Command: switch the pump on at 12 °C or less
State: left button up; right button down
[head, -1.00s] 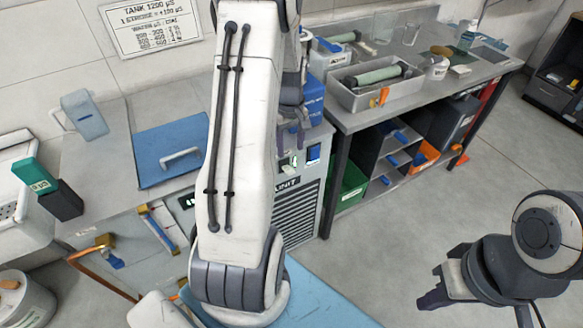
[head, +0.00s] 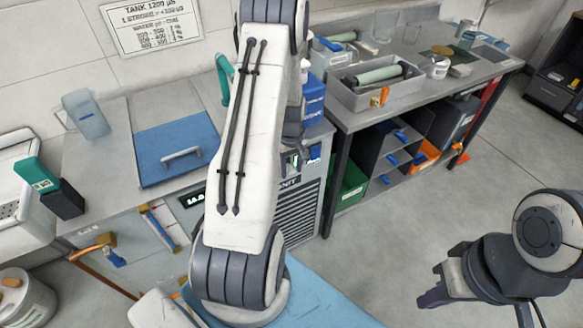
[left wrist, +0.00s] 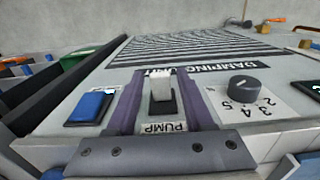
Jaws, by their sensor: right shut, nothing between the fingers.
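The damping unit (head: 300,208) stands at the end of the counter. In the left wrist view its white pump rocker (left wrist: 161,88) sits above the label "PUMP"; I cannot tell its on or off position. My left gripper (left wrist: 160,80) is open, its two purple fingers on either side of the rocker; contact is unclear. In the head view my left arm mostly hides this gripper. A green-lit display (head: 192,200) is partly covered by my arm, its reading not legible. My right gripper (head: 432,286) is shut and empty above the floor at lower right.
A blue switch (left wrist: 90,107) lies left of the rocker and a black numbered dial (left wrist: 249,89) right of it. A blue lid (head: 176,150) with a handle covers part of the counter. A grey tray (head: 374,92) stands on the right bench. Floor at right is clear.

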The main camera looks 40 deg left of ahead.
aim_at(289, 167)
pick_arm(q)
grip_shut()
jog(key=shift+a+r+h+p, duration=0.2)
jog(key=shift+r+h+p, duration=0.25)
jog(key=shift+p, duration=0.4)
jog(key=shift+w+f+g+h, duration=0.1)
jog(key=shift+f+g+h, duration=0.05)
jog(key=shift+g+h, duration=0.15)
jog(key=shift+o, duration=1.8)
grip_release()
notch_tip(289, 167, up, 10)
jog(key=a, duration=0.1)
jog(key=shift+w+a+r+b, duration=0.2)
jog(key=shift+w+a+b, duration=0.1)
jog(key=shift+b, duration=0.1)
jog(key=shift+d, duration=0.1)
